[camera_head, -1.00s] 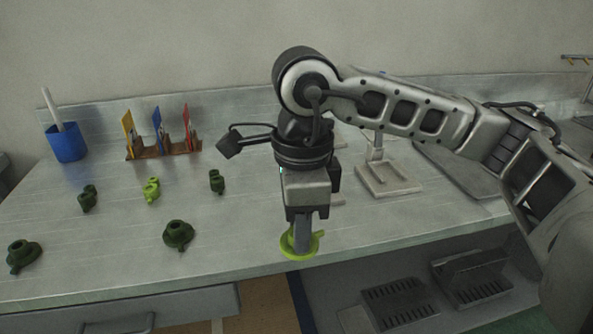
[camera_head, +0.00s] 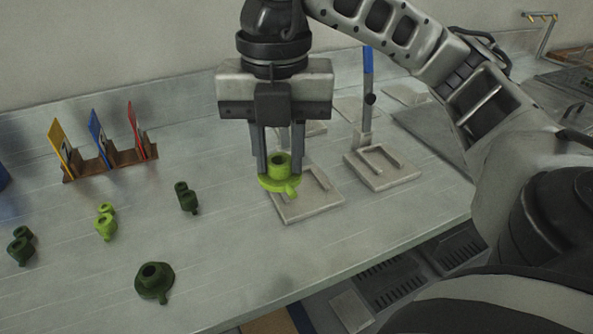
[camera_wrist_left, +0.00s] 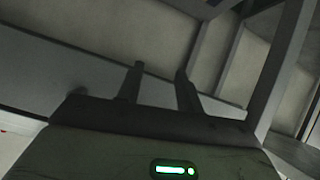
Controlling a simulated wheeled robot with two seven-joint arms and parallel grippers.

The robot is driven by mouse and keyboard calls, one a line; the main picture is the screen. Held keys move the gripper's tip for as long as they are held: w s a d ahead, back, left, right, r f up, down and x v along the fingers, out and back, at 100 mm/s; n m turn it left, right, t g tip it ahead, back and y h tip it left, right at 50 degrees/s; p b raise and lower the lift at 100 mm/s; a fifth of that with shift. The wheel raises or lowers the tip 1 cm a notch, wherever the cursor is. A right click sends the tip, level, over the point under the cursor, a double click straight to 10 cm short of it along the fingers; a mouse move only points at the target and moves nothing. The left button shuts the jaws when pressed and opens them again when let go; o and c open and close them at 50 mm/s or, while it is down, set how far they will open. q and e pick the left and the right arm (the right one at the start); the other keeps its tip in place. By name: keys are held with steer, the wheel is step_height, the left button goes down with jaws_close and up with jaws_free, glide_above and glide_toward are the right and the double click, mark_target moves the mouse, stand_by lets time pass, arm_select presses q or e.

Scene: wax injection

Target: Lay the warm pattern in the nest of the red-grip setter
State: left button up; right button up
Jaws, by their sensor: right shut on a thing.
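My right gripper (camera_head: 279,163) is shut on a bright yellow-green flanged pattern (camera_head: 279,182), held upright by its hub with its small spout toward the front. The pattern is in front of the left part of a pale setter base (camera_head: 312,200); its height above that base is unclear. The upper part of this setter is hidden behind my gripper, so its grip colour does not show. To its right stands another pale setter (camera_head: 382,180) with a blue grip (camera_head: 368,62). No red grip is visible. In the left wrist view, my left gripper (camera_wrist_left: 157,71) has its fingers apart and empty.
A rack (camera_head: 110,163) with yellow, blue and red cards stands at the back left. Dark green patterns (camera_head: 154,283) (camera_head: 187,198) (camera_head: 21,246) and another bright green piece (camera_head: 105,222) stand on the bench. More pale plates (camera_head: 405,94) lie behind. The bench's front middle is clear.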

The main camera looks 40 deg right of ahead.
steer(key=w+d+f+b, duration=0.1)
steer(key=w+d+f, duration=0.25)
steer(key=d, duration=0.25)
glide_above(301, 186)
steer(key=f, duration=0.3)
steer(key=a+f, duration=0.1)
steer(key=shift+s+f, duration=0.2)
steer(key=shift+s, duration=0.1)
steer(key=shift+w+d+f, duration=0.1)
steer(key=shift+d+f, duration=0.05)
steer(key=f, duration=0.3)
steer(key=shift+w+d, duration=0.2)
steer(key=shift+d, duration=0.2)
steer(key=shift+f, duration=0.5)
steer(key=shift+f+b, duration=0.1)
steer(key=shift+b, duration=0.25)
steer(key=shift+f, duration=0.15)
steer(key=o, duration=0.9)
steer(key=shift+o, duration=0.2)
